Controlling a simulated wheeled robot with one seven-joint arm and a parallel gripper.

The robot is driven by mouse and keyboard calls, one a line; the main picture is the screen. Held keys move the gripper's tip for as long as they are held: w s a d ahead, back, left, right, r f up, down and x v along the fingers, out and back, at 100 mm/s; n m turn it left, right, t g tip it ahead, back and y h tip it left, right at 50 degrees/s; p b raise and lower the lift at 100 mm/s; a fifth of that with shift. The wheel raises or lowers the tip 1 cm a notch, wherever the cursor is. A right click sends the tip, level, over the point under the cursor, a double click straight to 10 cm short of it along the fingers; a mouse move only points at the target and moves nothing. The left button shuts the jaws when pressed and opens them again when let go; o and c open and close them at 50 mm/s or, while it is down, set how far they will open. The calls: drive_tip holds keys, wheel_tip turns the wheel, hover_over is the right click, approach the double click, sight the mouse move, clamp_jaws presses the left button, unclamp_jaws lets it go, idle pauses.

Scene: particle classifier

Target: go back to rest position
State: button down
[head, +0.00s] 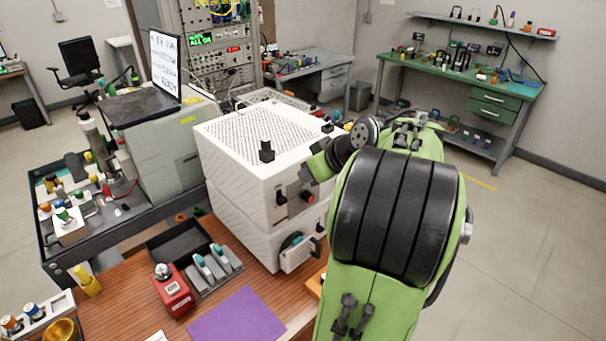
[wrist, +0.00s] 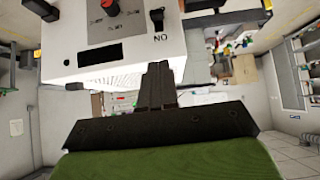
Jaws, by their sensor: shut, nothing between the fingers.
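My gripper (wrist: 158,85) shows in the wrist view as dark fingers closed together, with nothing between them. The fingers point toward the white machine (wrist: 105,45), whose front with a red knob (wrist: 110,7) fills the upper left; I cannot tell if they touch it. In the head view my green and black arm covers the right of centre, and the gripper is hidden behind it. The white perforated machine (head: 232,165) stands on the wooden table, left of my arm, with its red knob (head: 308,197) facing my side.
On the wooden table (head: 120,312) lie a purple mat (head: 238,316), a red device (head: 173,290), a grey holder (head: 213,268) and a black tray (head: 178,243). A green workbench (head: 450,75) is at the back right. The floor (head: 525,215) at right is clear.

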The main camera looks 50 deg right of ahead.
drive_tip(key=shift+w, duration=0.15)
drive_tip(key=w+a+n+g+y, duration=0.1)
drive_tip(key=a+g, duration=0.1)
drive_tip(key=a, duration=1.6)
drive_tip(key=s+a+f+g, duration=0.1)
drive_tip(key=s+a+f, duration=0.3)
drive_tip(key=s+a, duration=0.7)
drive_tip(key=shift+s, duration=1.05)
drive_tip(key=shift+a+r, duration=0.1)
drive_tip(key=shift+a, duration=0.05)
